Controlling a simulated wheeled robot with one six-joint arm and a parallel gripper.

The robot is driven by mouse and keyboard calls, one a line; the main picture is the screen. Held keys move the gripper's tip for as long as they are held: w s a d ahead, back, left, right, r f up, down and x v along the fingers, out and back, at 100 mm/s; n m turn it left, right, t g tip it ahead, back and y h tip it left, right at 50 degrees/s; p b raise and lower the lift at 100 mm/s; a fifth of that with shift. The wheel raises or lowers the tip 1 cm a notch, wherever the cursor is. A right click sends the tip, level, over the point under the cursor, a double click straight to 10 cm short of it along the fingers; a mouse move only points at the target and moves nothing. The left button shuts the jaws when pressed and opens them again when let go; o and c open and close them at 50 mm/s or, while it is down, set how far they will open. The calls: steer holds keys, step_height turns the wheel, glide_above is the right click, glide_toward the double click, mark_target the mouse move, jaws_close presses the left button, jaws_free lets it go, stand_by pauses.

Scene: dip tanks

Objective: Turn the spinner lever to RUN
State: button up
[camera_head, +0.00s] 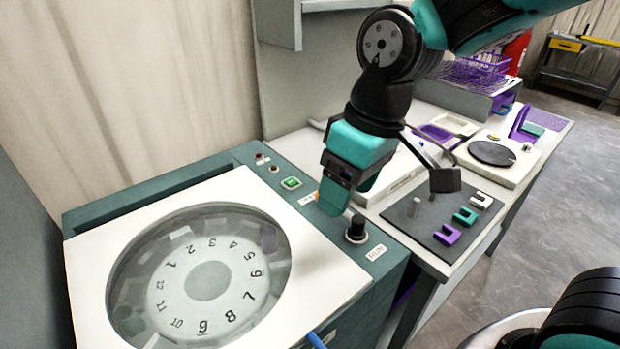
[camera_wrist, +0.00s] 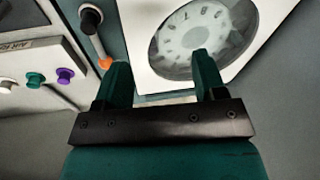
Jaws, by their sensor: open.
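The spinner (camera_head: 330,265) is a teal cabinet with a white lid and a round window over a numbered dial. On its panel stands a black knob (camera_head: 357,229), beside a white RUN label (camera_head: 376,252). In the wrist view a grey bar runs from the black knob (camera_wrist: 91,18) to an orange end (camera_wrist: 105,63). In the head view my gripper (camera_head: 334,200) hangs over the panel and mostly hides this bar. A small white label (camera_head: 306,198) lies at its left. In the wrist view my jaws (camera_wrist: 160,78) are open and empty, with the orange end just outside the left finger.
A green button (camera_head: 291,183) and small knobs sit farther back on the panel. On the bench right, a dark mat (camera_head: 420,232) holds purple, teal and white U-shaped blocks and a peg. A white device with a dark disc (camera_head: 492,153) stands behind. Open floor lies right.

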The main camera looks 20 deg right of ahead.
steer(key=w+h+p, duration=0.4)
steer(key=w+p, duration=0.3)
steer(key=w, duration=1)
steer(key=shift+t, duration=0.4)
steer(key=d+f+p, duration=0.1)
steer(key=f, duration=0.4)
steer(key=w+d+f+p, duration=0.1)
steer(key=f, duration=0.5)
steer(key=w+d+f+p, duration=0.1)
steer(key=f, duration=0.5)
steer(key=shift+p, duration=0.4)
jaws_close()
